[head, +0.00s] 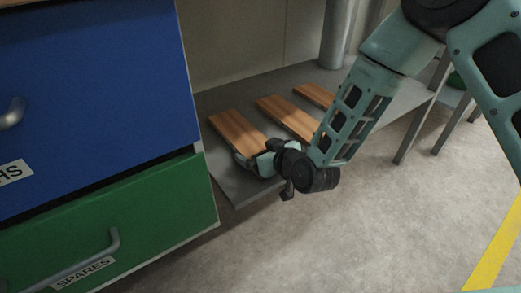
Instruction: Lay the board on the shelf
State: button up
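A brown wooden board (236,131) is at the left end of the low grey shelf (234,185), its length running from back to front. My gripper (247,160) is at the near end of this board, and its body partly covers that end. The fingertips are too small and hidden to show whether they are closed on the board. I cannot tell whether the board rests fully on the shelf or is slightly above it. Two similar boards, a middle one (286,116) and a far right one (315,95), lie on the shelf, the right one partly behind my arm.
A cabinet with a blue drawer (95,95) and a green drawer (110,225) stands close at the left of the shelf. A grey upright post (338,35) rises behind the boards. Shelf legs (414,133) stand at the right. The floor in front is clear.

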jog(key=shift+r, duration=0.1)
jog(key=shift+s+r, duration=0.15)
jog(key=shift+r, duration=0.05)
jog(key=s+d+r+g+h+p, duration=0.1)
jog(key=s+d+r+g+h, duration=0.1)
jog(key=s, duration=0.8)
jog(key=s+d+r+g+h+p, duration=0.1)
jog(key=s+d+r+g+h, duration=0.1)
jog(key=s+d+r+g, duration=0.3)
jog(key=s+d+r+g+h+p, duration=0.1)
jog(key=s+d+r+g+h, duration=0.2)
jog(key=s+d+r, duration=0.3)
jog(key=s+r+g, duration=0.1)
jog(key=s+r, duration=0.3)
jog(key=s, duration=0.5)
jog(key=shift+s+d+n+p, duration=0.2)
jog(key=shift+d+n+p, duration=0.15)
jog(key=shift+d+n, duration=0.05)
notch_tip(320, 180, up, 38)
jog(key=p, duration=3.8)
jog(key=shift+r, duration=0.2)
